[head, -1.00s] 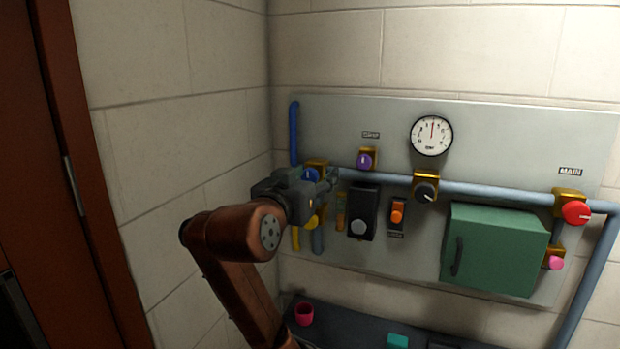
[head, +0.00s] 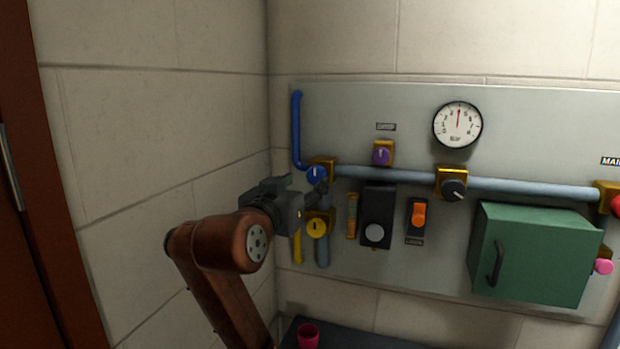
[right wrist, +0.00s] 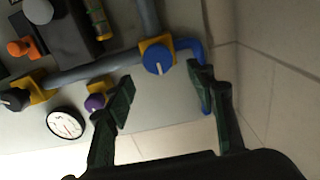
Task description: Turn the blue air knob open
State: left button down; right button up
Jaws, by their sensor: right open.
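The blue air knob (head: 316,174) is round with a white pointer mark that looks near upright in the head view. It sits on a brass block (head: 326,162) where the blue pipe (head: 297,125) meets the grey pipe. My right gripper (head: 303,188) is open and empty, just left of and below the blue knob. In the right wrist view the blue knob (right wrist: 158,60) shows beyond and between the two spread green-black fingers (right wrist: 163,85), apart from both. My left gripper is not in view.
A purple knob (head: 381,156), a black knob (head: 454,190), an orange switch (head: 419,214) and a green box (head: 538,254) are to the right. A plain block wall (head: 150,130) is close on the left.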

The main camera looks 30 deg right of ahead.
aim_at(315, 175)
jog(key=p+x, duration=0.1)
jog(key=x, duration=0.3)
jog(key=shift+w+d, duration=0.1)
jog(key=shift+d, duration=0.3)
jog(key=shift+w+d, duration=0.35)
jog(key=shift+f, duration=0.1)
jog(key=shift+c, duration=0.4)
jog(key=c, duration=1.1)
jog(key=shift+o, duration=0.2)
